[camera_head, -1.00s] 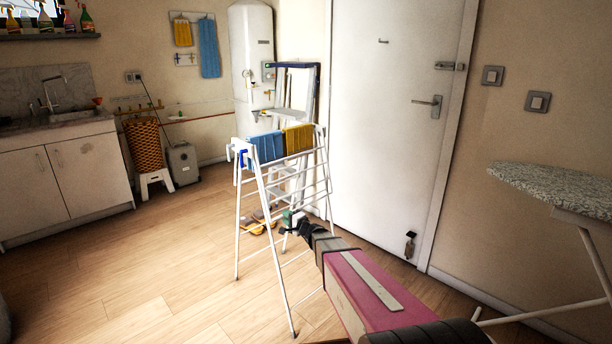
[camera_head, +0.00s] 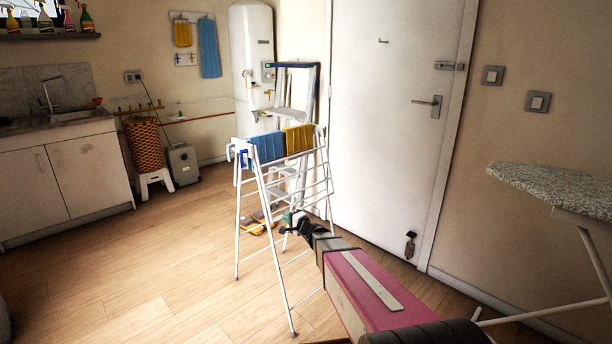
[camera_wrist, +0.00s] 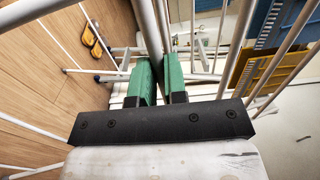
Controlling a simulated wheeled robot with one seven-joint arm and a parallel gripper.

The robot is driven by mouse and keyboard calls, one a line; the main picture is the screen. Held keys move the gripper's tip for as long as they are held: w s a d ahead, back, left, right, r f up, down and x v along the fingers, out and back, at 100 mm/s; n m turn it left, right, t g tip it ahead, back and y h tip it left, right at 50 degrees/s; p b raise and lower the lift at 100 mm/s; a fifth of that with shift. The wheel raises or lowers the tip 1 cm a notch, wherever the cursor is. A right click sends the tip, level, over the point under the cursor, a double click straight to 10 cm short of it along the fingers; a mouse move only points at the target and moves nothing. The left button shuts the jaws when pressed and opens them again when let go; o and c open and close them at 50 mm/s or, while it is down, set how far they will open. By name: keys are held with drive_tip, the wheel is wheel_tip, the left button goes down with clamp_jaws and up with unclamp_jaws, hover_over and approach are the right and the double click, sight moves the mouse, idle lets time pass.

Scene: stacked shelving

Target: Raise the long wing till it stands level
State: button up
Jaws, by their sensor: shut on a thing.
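A white drying rack (camera_head: 262,190) stands on the floor in the middle of the head view, with a blue cloth (camera_head: 267,147) and a yellow cloth (camera_head: 299,139) over its top. A barred side of it, which seems to be the long wing (camera_head: 318,184), hangs steeply down on the right. My gripper (camera_head: 291,219) is low at this side. In the wrist view its green fingers (camera_wrist: 160,75) are closed on a white tube (camera_wrist: 150,35) of the rack. I cannot tell for certain which bar it is, as the fingers hide part of it.
A white door (camera_head: 395,120) stands behind the rack. An ironing board (camera_head: 555,188) is at the right. A folded stepladder (camera_head: 295,90) and yellow slippers (camera_head: 258,222) are behind the rack. The wooden floor at left is clear.

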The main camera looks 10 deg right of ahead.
drive_tip(key=shift+s+d+r, duration=0.3)
drive_tip(key=shift+s+d, duration=0.1)
drive_tip(key=shift+s, duration=0.2)
drive_tip(key=shift+s+d+r, duration=0.25)
drive_tip(key=shift+s+d, duration=0.2)
drive_tip(key=shift+s, duration=0.15)
drive_tip(key=shift+s+d+r, duration=0.3)
drive_tip(key=shift+s+d, duration=0.1)
drive_tip(key=shift+s, duration=0.2)
drive_tip(key=shift+s, duration=0.1)
drive_tip(key=shift+s+d+r, duration=0.7)
drive_tip(key=shift+s+d, duration=0.05)
drive_tip(key=shift+s, duration=0.2)
drive_tip(key=shift+s+d+r, duration=0.65)
drive_tip(key=shift+s+d, duration=0.05)
drive_tip(key=shift+s, duration=0.25)
drive_tip(key=shift+s+d, duration=0.1)
drive_tip(key=shift+s+d+r, duration=0.6)
drive_tip(key=shift+s+r, duration=0.25)
drive_tip(key=shift+r, duration=0.05)
drive_tip(key=shift+s+d+r, duration=0.6)
drive_tip(key=shift+s+r, duration=0.25)
